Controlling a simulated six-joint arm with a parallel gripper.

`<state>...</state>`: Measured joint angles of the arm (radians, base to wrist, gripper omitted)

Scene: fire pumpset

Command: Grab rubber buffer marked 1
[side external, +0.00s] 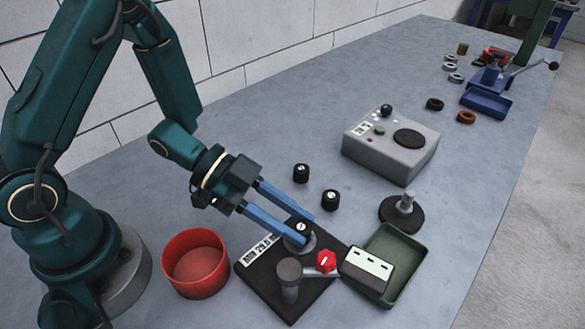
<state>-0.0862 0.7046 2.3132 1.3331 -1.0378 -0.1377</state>
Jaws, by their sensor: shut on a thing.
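My gripper (305,230) has its two blue fingers closed around a small dark piece with a white mark on top, a rubber buffer (300,227). This buffer is over a grey round seat on the black base plate (262,281). I cannot tell whether it touches the seat, and its number is too small to read. Two other black rubber buffers with white marks on top, one farther back (301,173) and one nearer (331,200), stand upright on the table, apart from the gripper. Their numbers are not readable either.
A red bowl (196,262) stands left of the plate. The plate carries a grey post (289,279) and a red knob (326,261). A green tray (408,257), a black disc with a metal stem (401,211) and a grey control box (391,144) lie to the right.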

